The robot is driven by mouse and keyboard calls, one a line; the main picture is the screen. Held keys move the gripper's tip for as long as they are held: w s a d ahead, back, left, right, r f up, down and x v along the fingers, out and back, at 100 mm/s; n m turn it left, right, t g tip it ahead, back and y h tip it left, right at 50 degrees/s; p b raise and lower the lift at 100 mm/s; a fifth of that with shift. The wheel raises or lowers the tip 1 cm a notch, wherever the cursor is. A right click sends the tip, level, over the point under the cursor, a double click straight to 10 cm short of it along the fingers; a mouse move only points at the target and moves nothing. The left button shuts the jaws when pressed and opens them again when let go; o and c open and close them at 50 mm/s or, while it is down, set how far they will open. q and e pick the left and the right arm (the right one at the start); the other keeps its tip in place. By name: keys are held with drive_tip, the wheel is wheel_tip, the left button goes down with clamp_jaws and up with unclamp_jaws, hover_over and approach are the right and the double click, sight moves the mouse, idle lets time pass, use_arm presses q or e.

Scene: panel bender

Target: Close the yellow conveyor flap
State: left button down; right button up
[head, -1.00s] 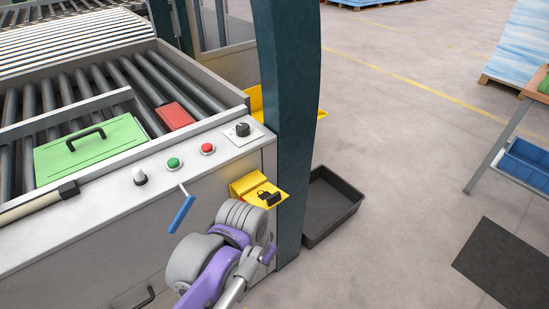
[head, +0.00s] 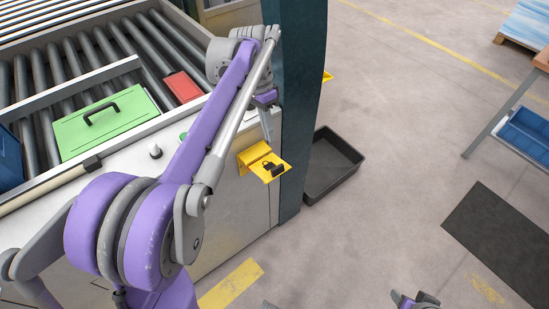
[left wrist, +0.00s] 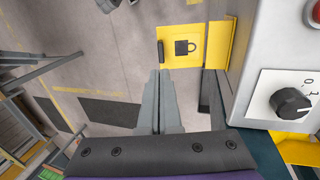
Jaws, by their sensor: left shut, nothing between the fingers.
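The yellow conveyor flap (head: 268,165) sticks out from the side of the grey machine, with a dark handle and a padlock sign on its face. It also shows in the left wrist view (left wrist: 183,45), joined to a yellow upright strip at the machine wall. My left gripper (head: 268,136) is shut and empty, just above the flap in the head view. In the left wrist view its fingertips (left wrist: 160,74) lie close below the flap's edge; I cannot tell whether they touch. A small part of what looks like my right gripper (head: 415,300) shows at the bottom edge.
A dark green post (head: 298,100) stands right behind the flap. A black tray (head: 332,165) lies on the floor beside it. The roller bed holds a green plate (head: 105,125) and a red block (head: 183,87). A black knob (left wrist: 289,102) is on the panel.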

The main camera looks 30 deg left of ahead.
sight(277, 168)
use_arm(q)
drive_tip(key=x, duration=0.9)
drive_tip(key=shift+f, duration=0.3)
use_arm(e)
drive_tip(key=shift+f, duration=0.35)
use_arm(q)
drive_tip(key=shift+d+f+b, duration=0.1)
drive_tip(key=shift+d+b, duration=0.1)
drive_tip(key=shift+b, duration=0.1)
drive_tip(key=shift+s+d+f+t+y, duration=0.3)
drive_tip(key=shift+d+f+y, duration=0.25)
drive_tip(key=shift+y, duration=0.25)
wheel_tip(277, 168, down, 8)
drive_tip(key=d+t+y+b, duration=0.2)
drive_tip(key=t+y+b, duration=0.1)
drive_tip(key=y+b, duration=0.35)
drive_tip(key=w+a+f+t+y+b, duration=0.1)
drive_tip(key=a+f+t+y+b, duration=0.2)
drive_tip(key=f+y+b, duration=0.6)
drive_tip(key=shift+w+a+b, duration=0.25)
drive_tip(key=shift+a+b, duration=0.6)
drive_tip(key=shift+a, duration=0.4)
use_arm(e)
wheel_tip(277, 168, down, 20)
drive_tip(key=shift+r+g, duration=0.2)
drive_tip(key=shift+g, duration=0.2)
drive_tip(key=shift+s, duration=0.15)
